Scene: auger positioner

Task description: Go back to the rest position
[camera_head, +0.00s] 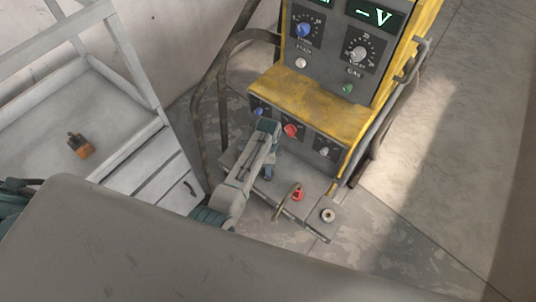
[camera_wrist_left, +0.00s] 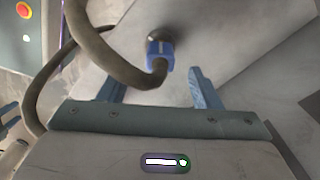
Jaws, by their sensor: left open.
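My left gripper (camera_head: 268,172) is low in front of the yellow and grey machine (camera_head: 310,110), at the end of the arm in the middle of the head view. A blue plug (camera_wrist_left: 160,54) on a thick dark cable (camera_wrist_left: 105,60) sits in a round socket in a grey panel, just beyond and between the fingers. The cable bends towards the wrist. Whether any finger touches it, I cannot tell.
A red plug (camera_head: 297,195) and a bare round socket (camera_head: 327,215) are on the machine's lower front. A thick hose (camera_head: 222,90) loops at its left. A white cart (camera_head: 45,110) bears an orange and black item (camera_head: 80,146). Floor right of the machine is clear.

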